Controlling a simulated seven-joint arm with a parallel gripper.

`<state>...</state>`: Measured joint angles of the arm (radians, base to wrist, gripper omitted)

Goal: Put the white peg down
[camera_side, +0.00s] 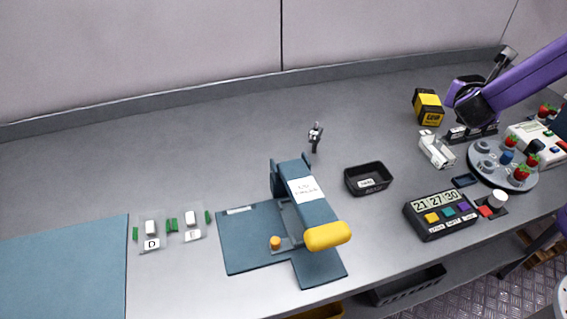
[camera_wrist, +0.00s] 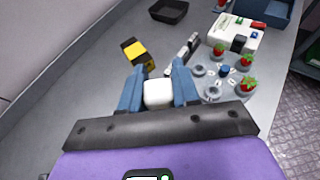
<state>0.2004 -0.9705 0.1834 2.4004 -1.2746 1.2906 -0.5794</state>
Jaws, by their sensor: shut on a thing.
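In the wrist view my gripper (camera_wrist: 158,92) has two blue fingers closed on the white peg (camera_wrist: 158,94), a blocky white piece between the tips. The surface directly under the peg is hidden, and I cannot tell its height. In the side view my purple arm comes in from the upper right; the fingertips and the held peg cannot be made out there.
A yellow-and-black cube (camera_side: 428,107) and a white bracket (camera_side: 437,150) stand near a round grey rack (camera_side: 503,163) with berries. A black tray (camera_side: 369,179), a timer (camera_side: 441,214) and a teal fixture (camera_side: 310,205) are further left. The back middle of the table is mostly clear.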

